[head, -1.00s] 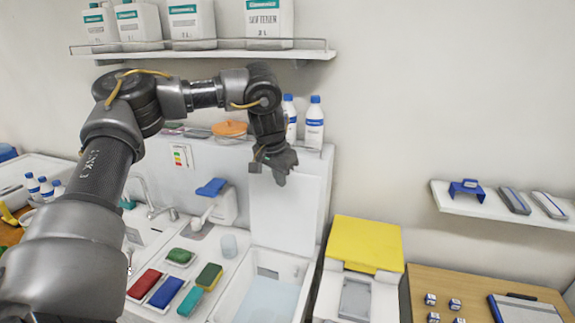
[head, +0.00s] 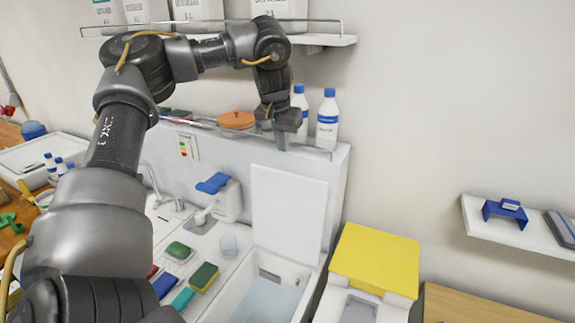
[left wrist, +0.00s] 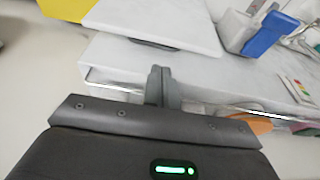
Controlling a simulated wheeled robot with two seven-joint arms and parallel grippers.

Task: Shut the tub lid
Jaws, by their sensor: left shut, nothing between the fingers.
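The tub (head: 258,294) is a white basin with pale blue water, at the lower middle of the head view. Its white lid (head: 288,208) stands upright at the back, open, leaning near the rear panel. The lid also shows in the left wrist view (left wrist: 165,22). My left gripper (head: 281,143) is shut and empty, above and behind the lid's top edge, near the rail of the back ledge. Its closed fingers show in the left wrist view (left wrist: 158,85), apart from the lid. My right gripper is not in view.
A soap dispenser (head: 228,200) and sponges (head: 204,277) are left of the tub. A yellow-lidded bin (head: 375,260) stands right.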

